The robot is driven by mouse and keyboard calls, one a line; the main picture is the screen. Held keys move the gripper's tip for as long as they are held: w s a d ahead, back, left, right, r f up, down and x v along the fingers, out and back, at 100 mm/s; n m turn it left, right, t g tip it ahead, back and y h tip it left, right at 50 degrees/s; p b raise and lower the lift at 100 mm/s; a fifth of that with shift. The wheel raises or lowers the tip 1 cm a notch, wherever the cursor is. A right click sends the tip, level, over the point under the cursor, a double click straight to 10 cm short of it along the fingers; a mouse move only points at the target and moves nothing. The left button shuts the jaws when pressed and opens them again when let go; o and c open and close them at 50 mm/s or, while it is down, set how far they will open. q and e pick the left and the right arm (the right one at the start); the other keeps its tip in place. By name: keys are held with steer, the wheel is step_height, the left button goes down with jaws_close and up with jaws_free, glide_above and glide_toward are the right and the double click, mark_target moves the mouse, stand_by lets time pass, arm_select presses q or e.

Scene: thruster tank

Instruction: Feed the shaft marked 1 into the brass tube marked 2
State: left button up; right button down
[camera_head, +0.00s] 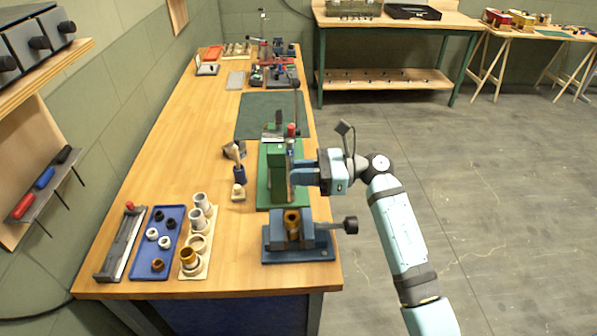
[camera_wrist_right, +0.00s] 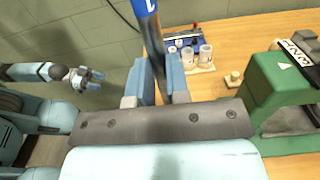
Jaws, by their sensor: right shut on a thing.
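The shaft (camera_wrist_right: 153,42) is dark with a blue band at one end; a small white mark shows on the band, partly cut off. My right gripper (camera_wrist_right: 163,82) is shut on it. In the head view, the right gripper (camera_head: 292,174) is beside the green press-like stand, and the shaft's blue part (camera_head: 290,147) shows above the fingers. The brass tube (camera_head: 292,221) stands upright in the blue-grey vise (camera_head: 318,240), nearer the camera than the gripper; its mark cannot be read. Shaft and tube are apart. My left gripper (camera_wrist_right: 92,79) shows only in the wrist view, apparently open and empty.
The green stand (camera_head: 276,165) is close beside the right gripper. A vise handle (camera_head: 350,225) sticks out over the bench's right edge. A blue tray (camera_head: 157,243) with rings and a wooden rack (camera_head: 197,258) with cups lie left. The bench's middle left is clear.

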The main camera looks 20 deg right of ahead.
mark_target(293, 200)
step_height(293, 200, down, 7)
steer(key=b, duration=0.4)
arm_select(q)
steer(key=shift+w+d+f+b, duration=0.1)
steer(key=shift+f+b, duration=0.4)
steer(key=shift+f, duration=0.8)
steer(key=shift+w+f+b, duration=0.1)
steer(key=shift+f+b, duration=0.35)
steer(key=shift+f, duration=0.8)
arm_select(e)
steer(key=shift+f, duration=0.7)
steer(key=c, duration=1)
jaws_free()
steer(key=b+v, duration=0.2)
steer(key=v, duration=1.1)
steer(key=shift+d, duration=0.3)
arm_select(q)
steer(key=shift+w+d+f+n, duration=0.1)
steer(key=shift+d+f+n, duration=0.1)
steer(key=shift+f+n, duration=0.4)
arm_select(e)
steer(key=shift+s, duration=0.1)
